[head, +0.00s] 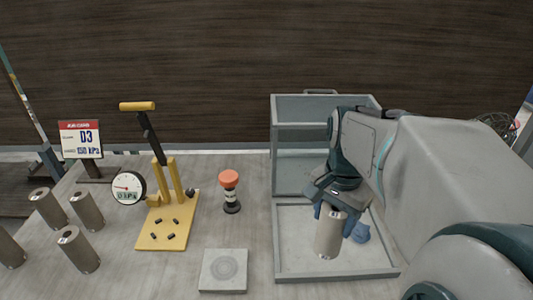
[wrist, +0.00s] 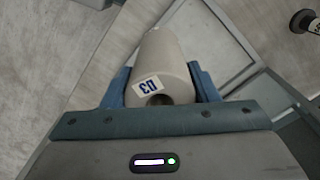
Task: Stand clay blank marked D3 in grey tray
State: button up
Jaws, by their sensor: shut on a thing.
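The clay blank marked D3 (head: 328,234) is a grey-beige cylinder with a hole in its top end. In the wrist view the blank (wrist: 165,55) shows its D3 label. My gripper (head: 332,214) is shut on it, with one blue finger on each side. The blank hangs roughly upright over the front part of the grey tray (head: 283,277). I cannot tell whether its lower end touches the tray floor. My arm hides part of the tray's right side.
A grey open-fronted box (head: 298,131) stands behind the tray. Left are a yellow lever press (head: 165,225), a red-topped object (head: 229,190), a square plate (head: 223,271), a D3 sign (head: 81,139) and several other blanks (head: 79,249).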

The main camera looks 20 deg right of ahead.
jog(key=shift+w+f, duration=0.1)
jog(key=shift+w, duration=0.6)
jog(key=w+d+f+p, duration=0.1)
jog(key=w+f+p, duration=0.1)
jog(key=w+f, duration=0.8)
jog(key=shift+w+d+f, duration=0.2)
jog(key=shift+w+f, duration=0.15)
jog(key=shift+w, duration=0.1)
jog(key=shift+f, duration=0.1)
jog(key=o, duration=1.4)
